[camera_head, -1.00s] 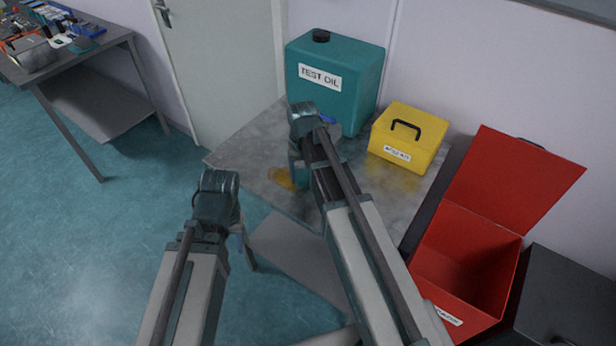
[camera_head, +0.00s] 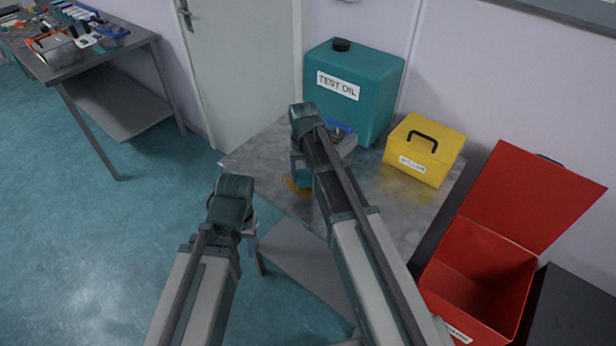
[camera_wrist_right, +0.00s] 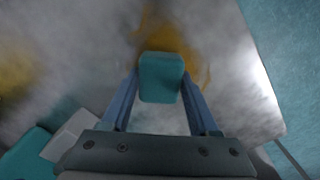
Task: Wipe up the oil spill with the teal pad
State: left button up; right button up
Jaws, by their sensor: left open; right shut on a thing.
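The teal pad (camera_wrist_right: 161,78) is between the fingers of my right gripper (camera_wrist_right: 160,88), which is shut on it. In the right wrist view the yellow-brown oil spill (camera_wrist_right: 203,62) shows beyond and to the right of the pad, which covers part of it. I cannot tell whether the pad touches the tabletop. In the head view only an edge of the spill (camera_head: 290,184) shows beside my right gripper (camera_head: 301,165) on the grey metal table (camera_head: 262,150). My left gripper (camera_head: 248,224) is open and empty, off the table's front left edge; its fingers are mostly hidden.
A teal test oil can (camera_head: 380,95) stands at the table's back, with a yellow box (camera_head: 425,150) to its right. An open red bin (camera_head: 480,265) stands right of the table. A bench (camera_head: 110,60) with several items is at far left. Floor between is clear.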

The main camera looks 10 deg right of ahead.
aim_at(287, 171)
jog(key=shift+w+a, duration=0.55)
jog(key=shift+w, duration=0.2)
jog(key=shift+w+a, duration=0.55)
jog(key=shift+w, duration=0.2)
jog(key=shift+a, duration=0.1)
jog(key=shift+w+a, duration=1.05)
jog(key=shift+w, duration=0.3)
jog(key=shift+w+a, duration=0.1)
